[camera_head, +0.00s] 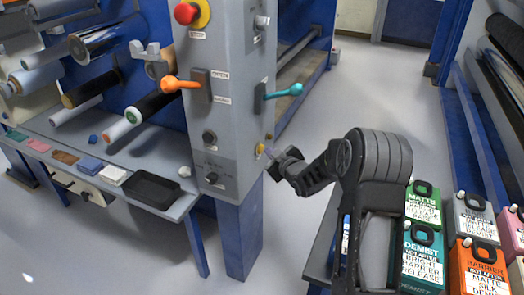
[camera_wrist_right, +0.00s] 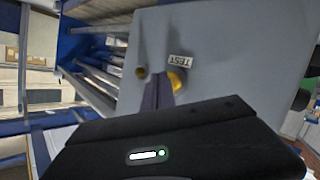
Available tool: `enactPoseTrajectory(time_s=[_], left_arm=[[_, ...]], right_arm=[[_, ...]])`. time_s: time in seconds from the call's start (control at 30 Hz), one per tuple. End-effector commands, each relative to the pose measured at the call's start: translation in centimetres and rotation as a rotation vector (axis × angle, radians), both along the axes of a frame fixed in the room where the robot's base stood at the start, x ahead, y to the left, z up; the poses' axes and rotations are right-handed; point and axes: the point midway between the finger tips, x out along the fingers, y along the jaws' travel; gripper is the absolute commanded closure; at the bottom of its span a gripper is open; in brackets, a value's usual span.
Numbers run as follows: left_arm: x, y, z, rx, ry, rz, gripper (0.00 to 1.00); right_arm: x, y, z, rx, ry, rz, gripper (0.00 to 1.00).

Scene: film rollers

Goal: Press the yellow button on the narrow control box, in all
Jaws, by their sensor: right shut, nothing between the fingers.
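The narrow control box (camera_head: 230,75) is a tall grey column standing on a blue leg. In the right wrist view its grey side face (camera_wrist_right: 225,50) fills the upper right. The yellow button (camera_wrist_right: 178,80) sits there beside an upside-down TEST label (camera_wrist_right: 181,60). My right gripper (camera_wrist_right: 158,92) is shut and empty, its fingertips overlapping the button's left edge in that view. I cannot tell whether they touch it. In the head view the right gripper (camera_head: 268,153) points left at the box's right side, close to a small yellow spot (camera_head: 260,148). My left gripper is not in view.
A small brass knob (camera_wrist_right: 141,72) sits left of the button. The box also carries a red mushroom button (camera_head: 186,13), an orange lever (camera_head: 181,84) and a teal lever (camera_head: 283,91). Rollers and a grey shelf (camera_head: 60,125) stand left; bottles such as the orange one (camera_head: 478,268) stand right.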

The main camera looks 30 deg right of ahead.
Motion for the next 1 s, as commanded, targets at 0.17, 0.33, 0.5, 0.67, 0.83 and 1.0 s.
enactPoseTrajectory(time_s=[0.17,0.33,0.5,0.67,0.83,1.0], left_arm=[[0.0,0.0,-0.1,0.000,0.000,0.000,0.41],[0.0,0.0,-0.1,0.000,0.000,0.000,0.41],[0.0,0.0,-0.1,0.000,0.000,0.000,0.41],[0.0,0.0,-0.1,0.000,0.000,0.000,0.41],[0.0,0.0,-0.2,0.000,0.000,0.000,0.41],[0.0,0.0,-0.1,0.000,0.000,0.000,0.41]], right_arm=[[-0.5,-0.4,0.0,0.000,0.000,-0.002,1.00],[-0.6,-0.4,0.0,0.000,0.001,-0.003,1.00],[-0.6,-0.5,0.0,0.000,0.001,-0.003,1.00],[-1.4,-1.1,-0.1,-0.001,0.001,-0.004,1.00],[-2.8,-2.0,0.0,0.000,0.002,-0.005,1.00],[-4.1,-3.0,0.0,-0.001,0.002,-0.004,1.00]])
